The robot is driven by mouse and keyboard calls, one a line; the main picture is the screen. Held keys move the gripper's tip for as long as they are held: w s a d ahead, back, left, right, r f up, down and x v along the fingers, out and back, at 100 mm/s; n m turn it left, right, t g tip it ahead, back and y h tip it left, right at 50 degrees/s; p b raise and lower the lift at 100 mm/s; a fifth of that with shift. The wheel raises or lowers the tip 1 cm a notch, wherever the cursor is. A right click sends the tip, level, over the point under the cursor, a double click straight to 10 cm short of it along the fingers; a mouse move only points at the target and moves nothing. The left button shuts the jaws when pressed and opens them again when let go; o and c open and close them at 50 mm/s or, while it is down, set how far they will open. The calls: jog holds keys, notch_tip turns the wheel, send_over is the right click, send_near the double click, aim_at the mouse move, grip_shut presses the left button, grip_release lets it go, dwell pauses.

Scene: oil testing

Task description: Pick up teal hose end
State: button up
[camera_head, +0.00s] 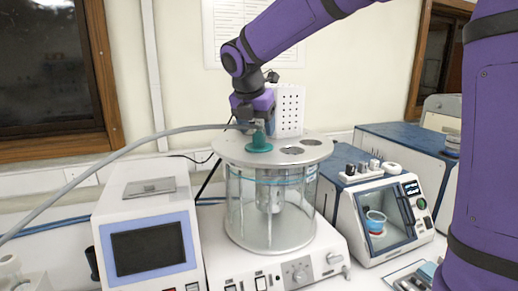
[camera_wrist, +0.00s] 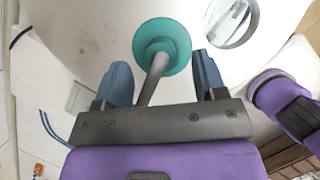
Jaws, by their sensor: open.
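The teal hose end (camera_head: 259,143) sits on the round metal lid (camera_head: 228,150) of the glass bath, with a grey hose (camera_head: 150,138) running from it to the left. In the wrist view the teal hose end (camera_wrist: 162,45) shows as a round flange with the grey hose (camera_wrist: 153,78) coming up from its middle. My gripper (camera_head: 254,122) is above it, pointing down. In the wrist view the blue fingers of my gripper (camera_wrist: 162,78) are apart, one on each side of the hose, and touch neither it nor the flange.
The lid has open round holes, one (camera_wrist: 231,20) right of the flange. The glass bath (camera_head: 270,210) stands on a white control base (camera_head: 285,270). A white device with a screen (camera_head: 147,245) is at left, and a blue-fronted tester (camera_head: 385,215) is at right.

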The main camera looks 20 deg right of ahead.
aim_at(259, 133)
jog(key=x, duration=0.3)
jog(key=shift+f, duration=0.1)
jog(key=c, duration=1.1)
